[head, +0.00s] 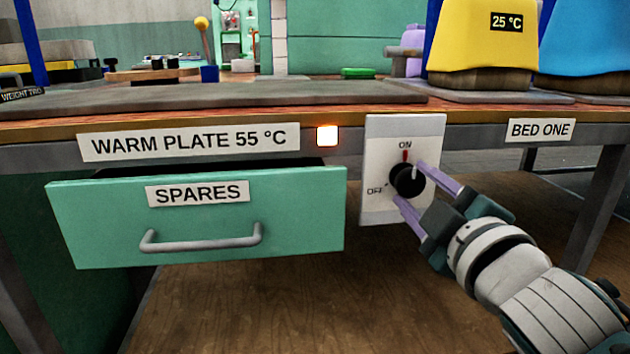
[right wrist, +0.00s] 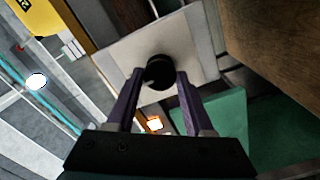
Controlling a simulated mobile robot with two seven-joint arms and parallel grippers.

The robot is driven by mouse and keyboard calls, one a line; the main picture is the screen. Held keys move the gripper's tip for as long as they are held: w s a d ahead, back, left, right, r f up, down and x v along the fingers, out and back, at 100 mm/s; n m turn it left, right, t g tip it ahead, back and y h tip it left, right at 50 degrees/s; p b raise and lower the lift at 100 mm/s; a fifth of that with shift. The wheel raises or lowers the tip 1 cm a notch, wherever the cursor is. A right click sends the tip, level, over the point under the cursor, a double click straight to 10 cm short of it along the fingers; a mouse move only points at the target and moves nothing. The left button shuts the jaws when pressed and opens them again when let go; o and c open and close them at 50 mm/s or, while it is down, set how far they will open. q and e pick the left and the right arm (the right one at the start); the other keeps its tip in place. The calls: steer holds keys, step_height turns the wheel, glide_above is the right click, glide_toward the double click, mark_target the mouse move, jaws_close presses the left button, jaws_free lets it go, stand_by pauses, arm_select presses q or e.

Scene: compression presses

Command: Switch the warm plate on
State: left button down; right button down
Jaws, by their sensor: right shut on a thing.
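The warm plate's switch is a black rotary knob (head: 407,180) on a white panel (head: 381,207) marked ON at the top and OFF at the lower left. The knob's pale pointer line and the red mark above it show near the ON label. A square lamp (head: 327,136) beside the "WARM PLATE 55 °C" label (head: 189,142) glows orange-white. My right gripper (head: 412,182) has its purple fingers on either side of the knob and is shut on it. In the right wrist view the knob (right wrist: 159,70) sits between the fingertips. My left gripper is not in view.
A green drawer (head: 110,225) labelled SPARES stands partly open left of the panel. The bench top (head: 250,96) runs above. A yellow block (head: 480,45) marked 25 °C and a blue one (head: 590,45) stand on it at right. A bench leg (head: 600,205) is at right.

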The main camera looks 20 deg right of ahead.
stand_by(0.3)
steer(key=shift+c, duration=1.8)
jaws_free()
steer(key=shift+o, duration=0.4)
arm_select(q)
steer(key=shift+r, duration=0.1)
arm_select(e)
steer(key=shift+s, duration=0.1)
